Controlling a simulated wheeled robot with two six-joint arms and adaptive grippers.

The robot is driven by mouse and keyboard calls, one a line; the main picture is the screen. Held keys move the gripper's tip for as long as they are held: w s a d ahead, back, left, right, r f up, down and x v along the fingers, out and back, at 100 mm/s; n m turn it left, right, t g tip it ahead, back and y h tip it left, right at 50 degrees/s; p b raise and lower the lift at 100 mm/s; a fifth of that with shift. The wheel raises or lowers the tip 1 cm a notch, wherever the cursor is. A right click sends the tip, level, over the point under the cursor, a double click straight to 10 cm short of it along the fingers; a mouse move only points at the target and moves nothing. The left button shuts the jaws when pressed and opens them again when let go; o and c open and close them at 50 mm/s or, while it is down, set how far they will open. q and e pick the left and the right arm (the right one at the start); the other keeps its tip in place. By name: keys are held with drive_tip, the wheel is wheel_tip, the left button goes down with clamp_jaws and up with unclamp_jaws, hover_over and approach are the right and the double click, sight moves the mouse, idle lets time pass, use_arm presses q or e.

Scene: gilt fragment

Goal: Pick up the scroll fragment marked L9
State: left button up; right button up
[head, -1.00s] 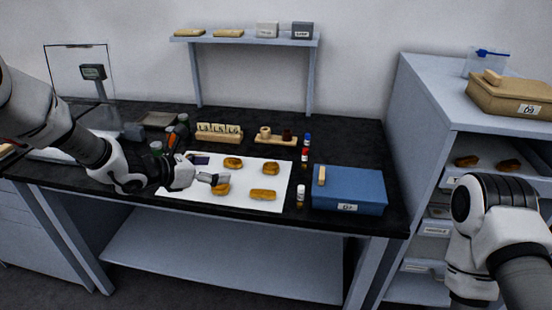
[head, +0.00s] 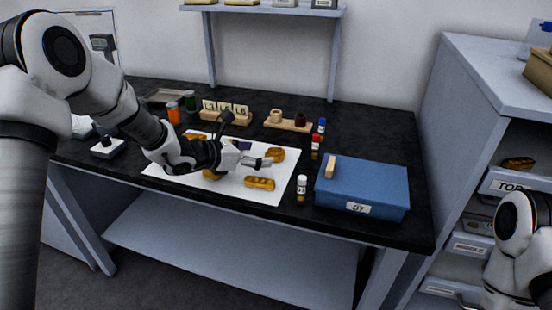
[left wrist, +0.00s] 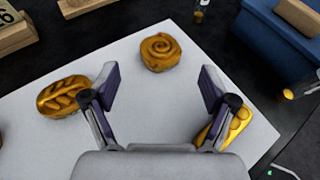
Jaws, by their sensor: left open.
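The golden scroll fragment, with a spiral top, (left wrist: 160,51) lies on the white sheet (left wrist: 165,115), ahead of my left gripper (left wrist: 158,80) in the left wrist view. In the head view this appears to be the back-right fragment (head: 276,154), just beyond the fingertips of my left gripper (head: 262,161). The two fingers are apart with nothing between them. No L9 mark is legible. A leaf-patterned fragment (left wrist: 63,96) lies to the left, and a beaded fragment (left wrist: 236,126) is partly hidden behind the right finger. My right arm shows at the right edge, its gripper out of view.
A blue box (head: 352,191) labelled 07 stands right of the sheet, a small vial (head: 301,189) between them. A tag rack (head: 222,118) and a wooden stand (head: 289,122) are behind the sheet. Vials (head: 317,145) stand at its back right.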

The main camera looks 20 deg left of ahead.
sight(271, 152)
use_arm(q)
drive_tip(key=p+x, duration=0.1)
drive_tip(key=x, duration=0.5)
drive_tip(key=shift+r, duration=0.15)
drive_tip(key=shift+a, duration=0.1)
drive_tip(key=shift+c, duration=0.7)
drive_tip(key=c, duration=0.9)
drive_tip(key=shift+r, duration=0.2)
